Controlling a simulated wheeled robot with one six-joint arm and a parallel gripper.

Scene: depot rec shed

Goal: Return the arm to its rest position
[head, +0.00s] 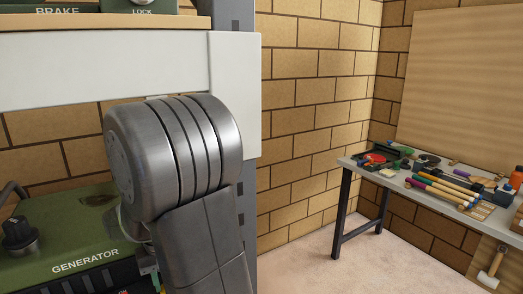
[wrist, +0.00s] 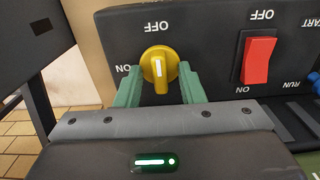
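My gripper (wrist: 160,82) shows in the wrist view with its two green fingers spread apart. A yellow rotary knob (wrist: 160,68) on a dark panel sits between the fingertips, with narrow gaps at its sides, so the fingers look open around it. The knob's white mark stands upright in the picture, in line with the upper OFF label; an ON label is at its left.
The green generator (head: 70,240) stands close at the lower left, below a white shelf frame (head: 110,70). A red rocker switch (wrist: 259,60) is right of the knob. A workbench (head: 350,163) with tools stands at the right; the floor before it is clear.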

